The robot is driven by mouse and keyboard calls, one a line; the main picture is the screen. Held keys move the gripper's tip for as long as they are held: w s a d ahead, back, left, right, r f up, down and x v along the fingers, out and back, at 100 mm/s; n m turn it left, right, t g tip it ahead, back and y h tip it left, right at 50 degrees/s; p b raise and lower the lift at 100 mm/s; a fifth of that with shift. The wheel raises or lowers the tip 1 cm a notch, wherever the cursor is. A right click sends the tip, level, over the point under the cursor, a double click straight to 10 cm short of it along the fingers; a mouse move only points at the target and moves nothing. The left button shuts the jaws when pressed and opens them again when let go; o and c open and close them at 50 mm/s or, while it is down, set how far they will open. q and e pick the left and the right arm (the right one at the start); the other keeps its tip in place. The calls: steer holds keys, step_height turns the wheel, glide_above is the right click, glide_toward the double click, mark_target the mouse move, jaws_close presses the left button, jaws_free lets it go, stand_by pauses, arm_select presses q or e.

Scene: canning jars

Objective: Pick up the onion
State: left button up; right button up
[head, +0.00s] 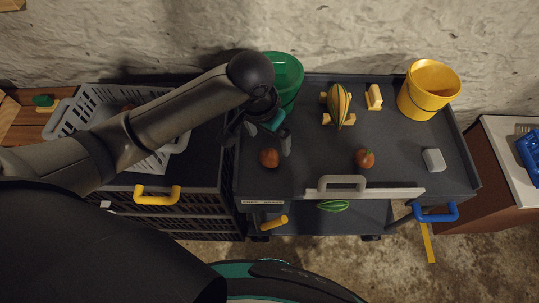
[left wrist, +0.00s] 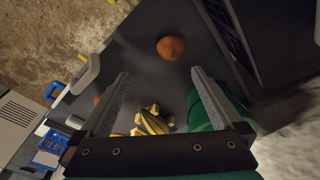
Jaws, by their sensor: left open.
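The onion (head: 269,158) is a round orange-brown bulb on the left part of the dark cart top (head: 310,150). My left gripper (head: 258,138) is above the cart's left edge, close to the onion in the head view. In the left wrist view, the onion (left wrist: 170,48) shows beyond the two spread fingertips (left wrist: 160,74), apart from them. The left gripper is open and empty. My right gripper is not in view.
A green bucket (head: 287,76) stands behind the gripper, partly hidden. A striped squash (head: 339,103) on a stand, a yellow block (head: 374,97), a yellow bucket (head: 430,90), a red-orange tomato-like item (head: 365,158) and a white block (head: 434,160) share the cart. A grey basket (head: 92,102) is left.

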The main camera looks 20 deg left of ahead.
mark_target(269, 153)
arm_select(q)
steer(key=shift+y, duration=0.3)
steer(key=f, duration=0.3)
steer(key=w+f+b, duration=0.1)
steer(key=f, duration=0.2)
steer(key=w+a+f+b, duration=0.1)
steer(key=f, duration=0.2)
steer(key=shift+w+d+f+b, duration=0.1)
steer(key=shift+w+f+b, duration=0.2)
steer(key=shift+f, duration=0.6)
steer(key=shift+w+a+f+b, duration=0.1)
steer(key=shift+f+b, duration=0.25)
steer(key=shift+f, duration=0.6)
steer(key=shift+w+d+f+b, duration=0.1)
steer(key=shift+w+f+b, duration=0.2)
steer(key=shift+f, duration=0.6)
steer(key=shift+s, duration=0.1)
steer(key=c, duration=0.7)
steer(key=shift+r, duration=0.2)
